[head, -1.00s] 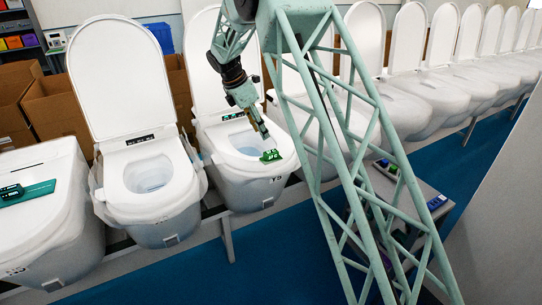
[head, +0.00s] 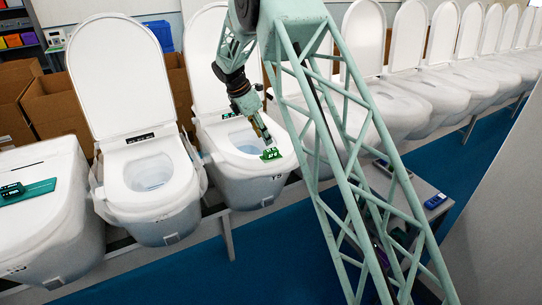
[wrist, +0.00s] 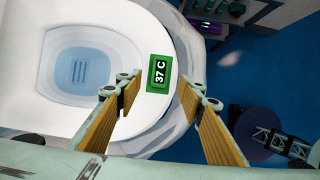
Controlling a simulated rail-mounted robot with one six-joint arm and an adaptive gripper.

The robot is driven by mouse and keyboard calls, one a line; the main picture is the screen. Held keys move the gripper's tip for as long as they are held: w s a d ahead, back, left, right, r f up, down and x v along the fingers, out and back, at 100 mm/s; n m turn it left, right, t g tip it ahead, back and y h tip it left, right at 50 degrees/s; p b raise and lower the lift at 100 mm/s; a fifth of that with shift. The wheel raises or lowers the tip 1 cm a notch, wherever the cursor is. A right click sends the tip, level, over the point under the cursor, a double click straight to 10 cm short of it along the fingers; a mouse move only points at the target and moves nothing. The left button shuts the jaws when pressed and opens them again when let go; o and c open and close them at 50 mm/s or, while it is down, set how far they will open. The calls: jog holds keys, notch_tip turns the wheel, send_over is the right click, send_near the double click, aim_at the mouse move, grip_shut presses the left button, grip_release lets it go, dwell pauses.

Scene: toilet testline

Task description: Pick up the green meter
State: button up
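In the wrist view the green meter (wrist: 159,74) shows a dark display reading "37 C". My gripper (head: 268,141) is just above and beside the meter in the head view. In the wrist view my gripper (wrist: 168,94) is open, with its two wood-coloured fingers spread to either side and the meter beyond them, between their lines. Nothing is between the fingertips. The exact height above the rim is hard to judge.
The toilet's raised lid (head: 210,60) stands behind my arm. Another open toilet (head: 150,185) is on its left, and a closed one with a green device (head: 28,191) is at far left. A cart (head: 425,190) with a blue device (head: 436,201) stands at right.

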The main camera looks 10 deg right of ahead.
aim_at(271, 150)
jog(key=shift+x, duration=2.3)
jog(key=shift+x, duration=2.6)
jog(key=c, duration=1.1)
jog(key=shift+o, duration=0.2)
jog(key=shift+r, duration=0.2)
